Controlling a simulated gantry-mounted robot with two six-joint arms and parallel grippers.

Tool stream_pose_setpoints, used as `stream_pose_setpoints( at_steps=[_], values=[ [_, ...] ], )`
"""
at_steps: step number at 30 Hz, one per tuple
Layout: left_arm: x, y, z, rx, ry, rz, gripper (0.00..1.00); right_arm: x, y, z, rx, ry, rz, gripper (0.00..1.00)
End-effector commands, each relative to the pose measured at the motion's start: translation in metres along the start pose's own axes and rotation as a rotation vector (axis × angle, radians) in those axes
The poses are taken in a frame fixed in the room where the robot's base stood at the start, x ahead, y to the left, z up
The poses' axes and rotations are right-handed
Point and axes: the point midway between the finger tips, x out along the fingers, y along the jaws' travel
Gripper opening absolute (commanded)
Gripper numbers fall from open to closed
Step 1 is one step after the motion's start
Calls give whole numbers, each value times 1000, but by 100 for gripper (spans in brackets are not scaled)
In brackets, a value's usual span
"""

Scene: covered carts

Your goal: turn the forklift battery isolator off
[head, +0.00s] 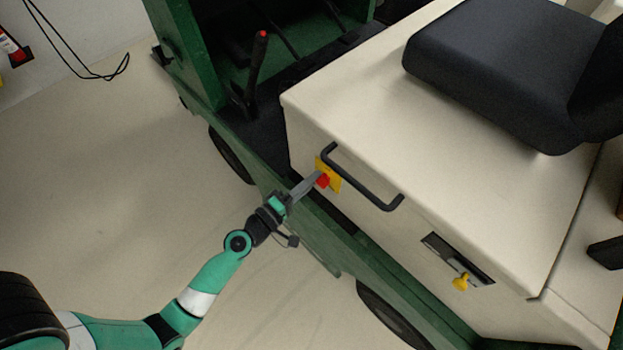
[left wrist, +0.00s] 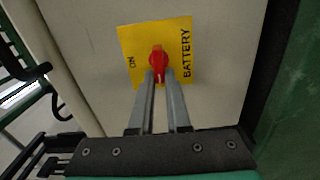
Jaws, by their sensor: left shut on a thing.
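The battery isolator is a red rotary knob (left wrist: 158,64) on a yellow plate (left wrist: 183,43) marked "ON" and "BATTERY" in the left wrist view. In the head view the red knob (head: 322,181) and yellow plate (head: 334,184) sit on the side of the forklift's cream battery cover (head: 300,140). My left gripper (head: 316,179) reaches it from the lower left. In the left wrist view its two grey fingers (left wrist: 159,76) are shut on the knob's lower part, one on each side. My right gripper is not in view.
A black grab handle (head: 362,180) stands out from the cover just right of the isolator. A green chassis rail (head: 330,255) runs below. Open floor (head: 110,170) lies left.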

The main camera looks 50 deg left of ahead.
Motion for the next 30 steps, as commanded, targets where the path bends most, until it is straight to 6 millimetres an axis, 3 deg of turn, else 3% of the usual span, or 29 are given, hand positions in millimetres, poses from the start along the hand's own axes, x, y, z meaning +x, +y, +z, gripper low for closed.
stream_pose_setpoints(
  at_steps=[20,21,25,30],
  values=[
    [0,-1,0,-68,0,0,0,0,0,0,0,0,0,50],
    [0,-1,0,-68,0,0,20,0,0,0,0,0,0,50],
    [0,-1,0,-67,0,0,44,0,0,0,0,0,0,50],
    [0,-1,0,-66,0,0,45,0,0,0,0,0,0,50]
  ],
)
